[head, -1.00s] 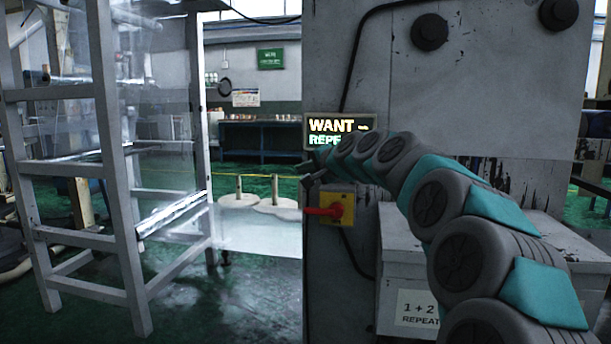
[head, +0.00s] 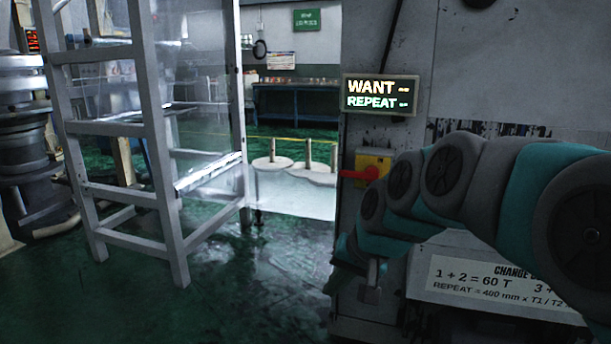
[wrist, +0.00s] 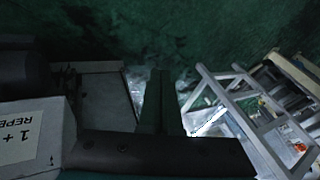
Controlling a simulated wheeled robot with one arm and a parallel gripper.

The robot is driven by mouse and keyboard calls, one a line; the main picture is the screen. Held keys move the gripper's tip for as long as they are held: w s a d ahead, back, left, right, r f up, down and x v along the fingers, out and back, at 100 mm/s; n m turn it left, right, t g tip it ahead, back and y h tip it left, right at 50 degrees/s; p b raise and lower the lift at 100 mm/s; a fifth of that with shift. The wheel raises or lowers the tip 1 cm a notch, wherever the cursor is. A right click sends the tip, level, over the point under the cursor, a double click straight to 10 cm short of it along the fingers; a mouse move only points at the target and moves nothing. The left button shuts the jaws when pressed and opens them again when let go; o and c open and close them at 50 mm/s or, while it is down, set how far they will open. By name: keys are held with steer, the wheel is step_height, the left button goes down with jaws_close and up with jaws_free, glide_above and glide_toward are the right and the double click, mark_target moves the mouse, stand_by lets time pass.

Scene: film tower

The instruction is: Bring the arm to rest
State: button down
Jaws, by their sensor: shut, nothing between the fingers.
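My arm reaches in from the right of the head view, with grey and teal links. It bends downward, and my gripper (head: 370,292) hangs low at its end, in front of the grey machine cabinet (head: 378,235). In the wrist view the two fingers of my gripper (wrist: 160,75) lie side by side, closed, with nothing between them. They point out over the dark green floor (wrist: 150,30). My gripper appears apart from the cabinet, though the exact gap cannot be told.
A red rotary switch on a yellow plate (head: 373,165) and a lit WANT/REPEAT sign (head: 378,95) are on the cabinet. A grey frame (head: 150,130) stands left. Open floor (head: 240,300) lies between.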

steer(key=s+d+f+g+h, duration=0.1)
steer(key=s+d+f+g, duration=0.1)
steer(key=s, duration=0.7)
steer(key=s+d+f+n+g+h, duration=0.1)
steer(key=s+d+f, duration=0.3)
steer(key=s, duration=0.5)
steer(key=s+d+f+n+g+h, duration=0.1)
steer(key=s+d+f+g, duration=0.2)
steer(key=s+f, duration=0.3)
steer(key=s, duration=0.3)
steer(key=shift+s+d+f+h, duration=0.35)
steer(key=shift+d+f+h, duration=0.05)
